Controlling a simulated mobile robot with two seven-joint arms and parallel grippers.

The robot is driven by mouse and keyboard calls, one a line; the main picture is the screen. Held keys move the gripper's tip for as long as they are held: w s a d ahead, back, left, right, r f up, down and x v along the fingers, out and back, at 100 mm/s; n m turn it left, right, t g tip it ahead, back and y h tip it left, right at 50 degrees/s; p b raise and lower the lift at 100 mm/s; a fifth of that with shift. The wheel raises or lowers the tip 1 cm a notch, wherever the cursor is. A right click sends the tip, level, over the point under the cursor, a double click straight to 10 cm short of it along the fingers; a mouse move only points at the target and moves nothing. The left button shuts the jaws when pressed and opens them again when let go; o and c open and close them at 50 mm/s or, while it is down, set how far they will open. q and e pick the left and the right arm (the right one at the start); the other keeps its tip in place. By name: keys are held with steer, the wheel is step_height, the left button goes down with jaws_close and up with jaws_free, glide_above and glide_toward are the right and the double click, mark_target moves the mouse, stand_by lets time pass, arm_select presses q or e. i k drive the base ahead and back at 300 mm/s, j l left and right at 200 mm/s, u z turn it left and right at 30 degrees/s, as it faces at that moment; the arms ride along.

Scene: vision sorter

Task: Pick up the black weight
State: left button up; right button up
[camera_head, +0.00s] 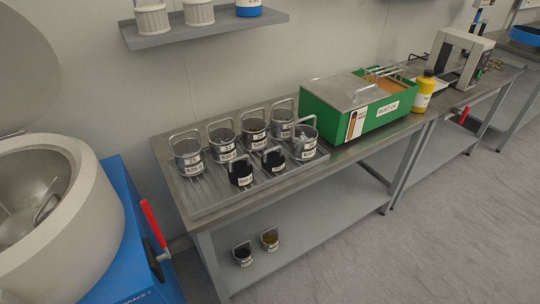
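Two small black cylinders with wire handles, which look like black weights, stand upright at the front of a grey tray: one on the left (240,177) and one on the right (273,161). Each has a white label, too small to read. A third dark one (243,257) stands on the lower shelf, also labelled. I cannot tell which of them is the black weight of the task. Neither my left nor my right gripper is in view, and nothing is seen touching these things.
Several grey metal buckets (188,157) with handles stand behind the black ones on the tray (205,204). A green box (380,117) and a yellow bottle (425,92) stand further right. A yellowish weight (270,240) is on the lower shelf. A blue-and-white centrifuge (75,245) is at left. The right floor is clear.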

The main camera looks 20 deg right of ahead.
mark_target(272, 161)
steer(key=j, duration=1.95)
steer(key=i+l+u, duration=0.2)
steer(key=l, duration=0.6)
steer(key=k+l+u, duration=0.2)
steer(key=l, duration=0.6)
steer(key=l+u, duration=0.2)
steer(key=l, duration=0.65)
steer(key=l+u, duration=0.2)
steer(key=l, duration=0.65)
steer(key=k, duration=0.05)
